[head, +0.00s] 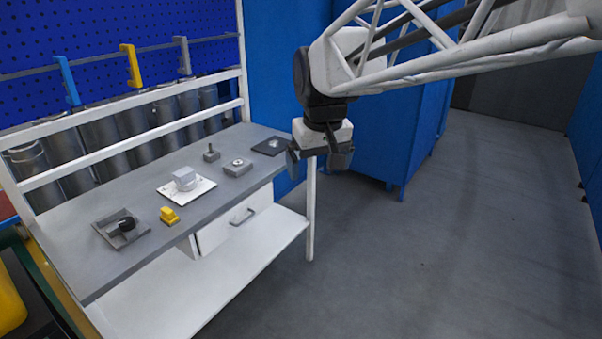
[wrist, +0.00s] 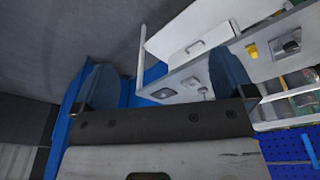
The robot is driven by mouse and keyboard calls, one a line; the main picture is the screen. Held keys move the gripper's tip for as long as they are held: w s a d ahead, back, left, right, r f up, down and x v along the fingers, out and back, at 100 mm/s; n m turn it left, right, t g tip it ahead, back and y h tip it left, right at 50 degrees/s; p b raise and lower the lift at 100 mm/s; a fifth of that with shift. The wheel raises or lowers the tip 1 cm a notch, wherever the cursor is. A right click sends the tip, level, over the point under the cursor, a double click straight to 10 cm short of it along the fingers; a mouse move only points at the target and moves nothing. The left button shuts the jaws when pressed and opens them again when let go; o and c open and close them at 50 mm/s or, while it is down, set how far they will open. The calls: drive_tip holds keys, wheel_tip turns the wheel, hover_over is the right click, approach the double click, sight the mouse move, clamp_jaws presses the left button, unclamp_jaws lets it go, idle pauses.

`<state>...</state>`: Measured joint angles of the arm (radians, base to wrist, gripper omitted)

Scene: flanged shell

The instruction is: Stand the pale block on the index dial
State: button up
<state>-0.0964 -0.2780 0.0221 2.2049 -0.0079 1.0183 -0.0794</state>
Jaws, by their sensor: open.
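In the head view a pale grey block-like piece (head: 185,177) sits on a square white plate (head: 201,189) in the middle of the grey bench; it looks like the pale block. I cannot tell for certain which piece is the index dial; a low grey block with a round pale top (head: 238,164) stands to the right of the plate. My gripper (head: 317,160) is open and empty, in the air beyond the bench's right end, apart from everything. Its two fingers also frame the wrist view (wrist: 163,80), where the pale piece is not clearly seen.
On the bench are a tray with a black knob (head: 104,222), a yellow piece (head: 169,215), a small block with a post (head: 211,153) and a dark plate (head: 264,149). A white rail and blue pegboard (head: 110,30) back the bench. Open floor (head: 430,240) lies right.

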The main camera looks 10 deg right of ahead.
drive_tip(key=s+d+f+m, duration=0.1)
drive_tip(key=s+f, duration=0.3)
drive_tip(key=s, duration=0.6)
drive_tip(key=s+d+f+m, duration=0.1)
drive_tip(key=s+d+f, duration=0.3)
drive_tip(key=s, duration=0.6)
drive_tip(key=shift+f+t, duration=0.3)
drive_tip(key=shift+f, duration=0.2)
